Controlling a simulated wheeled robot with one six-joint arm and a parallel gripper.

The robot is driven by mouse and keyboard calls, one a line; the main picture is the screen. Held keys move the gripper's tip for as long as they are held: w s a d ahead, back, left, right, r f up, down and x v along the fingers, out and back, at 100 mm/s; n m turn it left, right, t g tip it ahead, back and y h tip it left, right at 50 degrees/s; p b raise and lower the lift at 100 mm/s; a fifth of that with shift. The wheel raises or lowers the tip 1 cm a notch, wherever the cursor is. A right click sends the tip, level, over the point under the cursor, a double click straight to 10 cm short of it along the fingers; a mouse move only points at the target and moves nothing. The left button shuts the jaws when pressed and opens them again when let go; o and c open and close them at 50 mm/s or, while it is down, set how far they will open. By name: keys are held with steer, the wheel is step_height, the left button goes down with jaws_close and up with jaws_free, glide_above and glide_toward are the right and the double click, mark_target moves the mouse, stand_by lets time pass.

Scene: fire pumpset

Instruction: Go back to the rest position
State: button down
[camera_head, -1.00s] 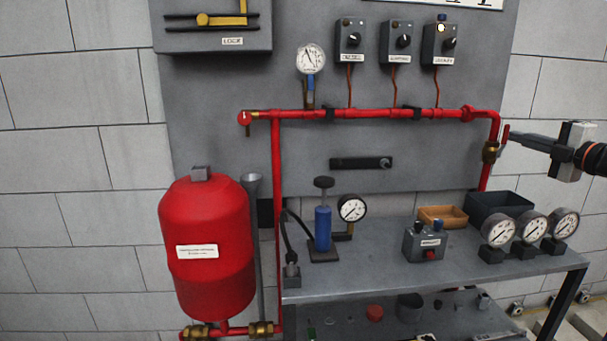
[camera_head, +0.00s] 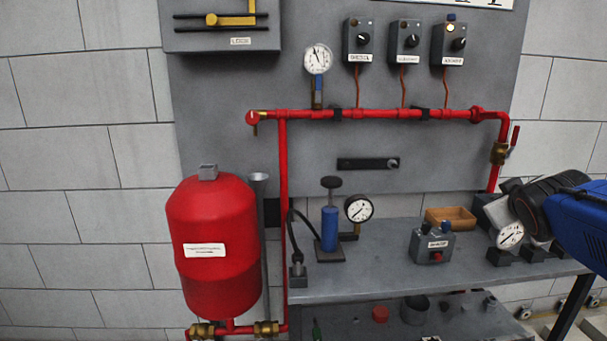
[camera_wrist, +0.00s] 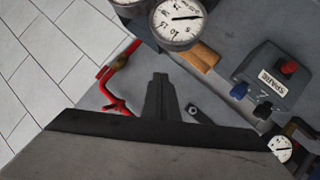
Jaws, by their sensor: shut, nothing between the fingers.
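My gripper (camera_wrist: 160,82) shows in the wrist view as dark fingers closed together, with nothing between them. In the head view my blue and black arm reaches in from the right edge, over the right end of the bench, and the fingertips cannot be made out clearly there. The brass valve with a red handle (camera_head: 500,152) sits on the right-hand drop of the red pipe. It is clear of my arm, which is below and to its right. The red pipe and handle also show at the left in the wrist view (camera_wrist: 113,80).
The bench (camera_head: 385,272) holds a blue hand pump (camera_head: 329,228), a gauge (camera_head: 358,209), a grey button box (camera_head: 432,245) and a wooden tray (camera_head: 452,218). My arm partly hides the row of gauges (camera_head: 510,236) at right. A red tank (camera_head: 212,245) stands left.

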steer(key=s+a+f+m+g+y, duration=0.1)
steer(key=s+a+f+g, duration=0.3)
steer(key=s+a+f, duration=0.4)
steer(key=s+a+f+m+g+y, duration=0.1)
steer(key=s+a+f+g+y, duration=0.2)
steer(key=s+a+f, duration=0.4)
steer(key=shift+s+a+f+m+g+y, duration=0.45)
steer(key=shift+s+f, duration=1.8)
steer(key=shift+s, duration=1.2)
